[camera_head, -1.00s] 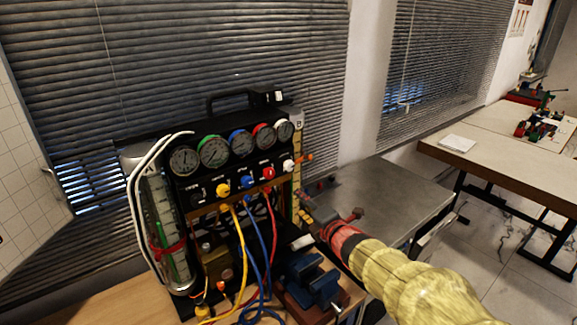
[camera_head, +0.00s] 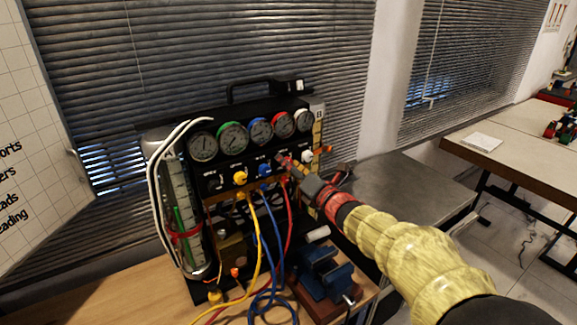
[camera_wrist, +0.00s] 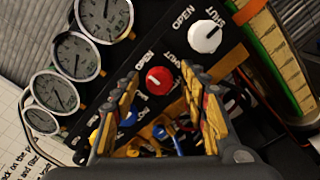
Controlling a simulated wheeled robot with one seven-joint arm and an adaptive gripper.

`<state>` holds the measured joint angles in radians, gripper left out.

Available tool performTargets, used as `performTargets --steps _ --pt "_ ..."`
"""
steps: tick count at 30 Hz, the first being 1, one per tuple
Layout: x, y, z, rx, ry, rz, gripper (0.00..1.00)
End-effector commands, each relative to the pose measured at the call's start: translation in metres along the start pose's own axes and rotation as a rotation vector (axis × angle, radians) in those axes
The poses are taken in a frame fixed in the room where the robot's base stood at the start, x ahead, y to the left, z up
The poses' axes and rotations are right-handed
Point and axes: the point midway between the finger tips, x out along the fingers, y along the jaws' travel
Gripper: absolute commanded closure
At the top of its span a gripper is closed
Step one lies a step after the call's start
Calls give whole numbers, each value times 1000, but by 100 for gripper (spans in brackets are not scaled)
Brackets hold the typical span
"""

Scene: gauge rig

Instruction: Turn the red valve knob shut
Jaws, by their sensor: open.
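The red valve knob (camera_wrist: 159,81) shows in the wrist view on the rig's black panel, between the printed words OPEN and SHUT. My gripper (camera_wrist: 170,95) is open there, one finger on each side of the knob's place in the picture. Nothing is between the fingers that I can tell; whether they touch the knob is unclear. The gauge rig (camera_head: 232,180) stands upright on a wooden bench, with a row of gauges above the knobs.
A white knob (camera_wrist: 204,36) is beside the red one, with yellow (camera_head: 240,177) and blue (camera_head: 265,169) knobs on the other side. Yellow, blue and red hoses hang below. A blue vise (camera_head: 325,275) stands in front. A grey table (camera_head: 400,185) is at the right.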

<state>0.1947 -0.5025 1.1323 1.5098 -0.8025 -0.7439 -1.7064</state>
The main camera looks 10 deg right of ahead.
Motion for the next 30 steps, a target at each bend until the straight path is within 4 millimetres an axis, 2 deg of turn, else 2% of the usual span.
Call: performTargets --steps 11,30 --pt "5 0 0 1 0 0 57" --pt "5 0 0 1 0 0 94"
